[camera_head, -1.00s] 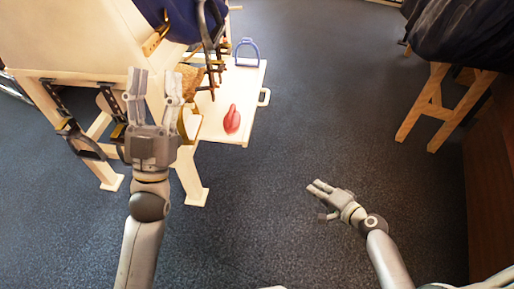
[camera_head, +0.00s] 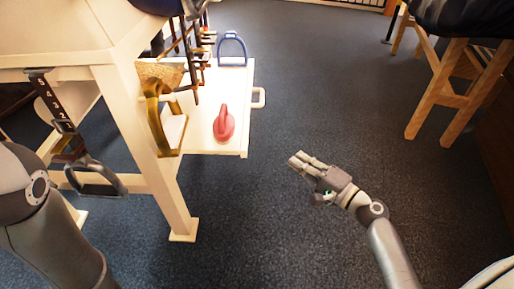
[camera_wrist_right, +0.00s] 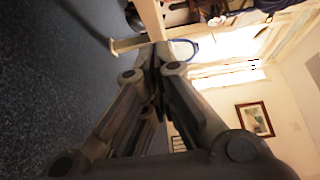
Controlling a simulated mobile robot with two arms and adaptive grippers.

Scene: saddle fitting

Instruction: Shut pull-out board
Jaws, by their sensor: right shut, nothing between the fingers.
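The pull-out board (camera_head: 241,112) is a pale flat board that sticks out to the right from under the wooden stand in the head view. A pale loop handle (camera_head: 258,97) is on its right edge. My right gripper (camera_head: 299,164) is shut and empty, to the right of the board and nearer to me, apart from the handle. Its shut fingers (camera_wrist_right: 163,52) fill the middle of the right wrist view. My left gripper is out of view; only part of my left arm shows at the lower left.
On the board are a red object (camera_head: 223,124), a blue stirrup (camera_head: 232,50) and a curved wooden-framed object (camera_head: 158,112). Black straps with a stirrup (camera_head: 95,181) hang from the stand. A wooden trestle (camera_head: 440,92) stands at the right. The floor between is clear.

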